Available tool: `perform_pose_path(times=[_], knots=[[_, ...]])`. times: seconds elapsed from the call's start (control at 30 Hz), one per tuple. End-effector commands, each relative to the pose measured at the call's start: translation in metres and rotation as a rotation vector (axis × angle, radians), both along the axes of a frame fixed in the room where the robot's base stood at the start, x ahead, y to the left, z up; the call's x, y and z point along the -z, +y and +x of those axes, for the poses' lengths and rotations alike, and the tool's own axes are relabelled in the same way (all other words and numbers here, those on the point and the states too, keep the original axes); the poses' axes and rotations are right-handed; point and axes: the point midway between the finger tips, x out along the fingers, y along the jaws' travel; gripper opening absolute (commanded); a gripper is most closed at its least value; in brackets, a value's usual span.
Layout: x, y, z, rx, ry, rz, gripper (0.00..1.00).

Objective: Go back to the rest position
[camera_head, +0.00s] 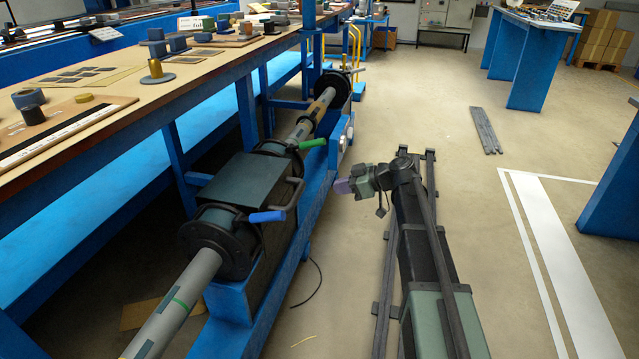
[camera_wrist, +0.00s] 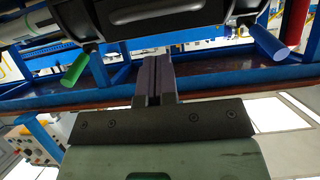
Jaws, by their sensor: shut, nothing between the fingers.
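My gripper (camera_head: 342,187) is at the end of my folded arm, over the floor to the right of the winder (camera_head: 245,190). In the wrist view my gripper (camera_wrist: 158,62) has its two dark fingers together, with nothing between them. It is apart from the winder in the head view. The winder's blue-tipped lever (camera_head: 267,216) and green-tipped lever (camera_head: 312,144) show beside the dark box. The wrist view also shows the green handle (camera_wrist: 75,70) at left and the blue handle (camera_wrist: 268,43) at right.
A long workbench (camera_head: 120,105) with parts on it runs along the left. The winder's blue frame (camera_head: 325,180) stands close to my gripper's left. Dark bars (camera_head: 486,130) lie on the floor at right. Open floor (camera_head: 440,130) lies beyond my arm.

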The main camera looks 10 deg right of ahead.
Motion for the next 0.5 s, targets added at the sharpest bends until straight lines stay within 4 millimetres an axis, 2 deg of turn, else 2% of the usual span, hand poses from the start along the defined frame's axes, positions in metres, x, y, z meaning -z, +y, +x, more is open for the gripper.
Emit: perform_pose_path(times=[0.1,0.27,0.37,0.43,0.47,0.5], knots=[[-0.003,-0.012,-0.005,0.001,0.0,0.0,0.0],[-0.003,-0.014,-0.006,0.006,0.012,0.005,0.0],[0.0,-0.015,-0.008,0.058,0.133,0.035,0.0],[0.015,-0.019,-0.023,0.144,0.323,0.012,0.0],[0.023,-0.021,-0.036,0.197,0.419,-0.011,0.0],[0.036,-0.022,-0.056,0.279,0.551,-0.054,0.0]])
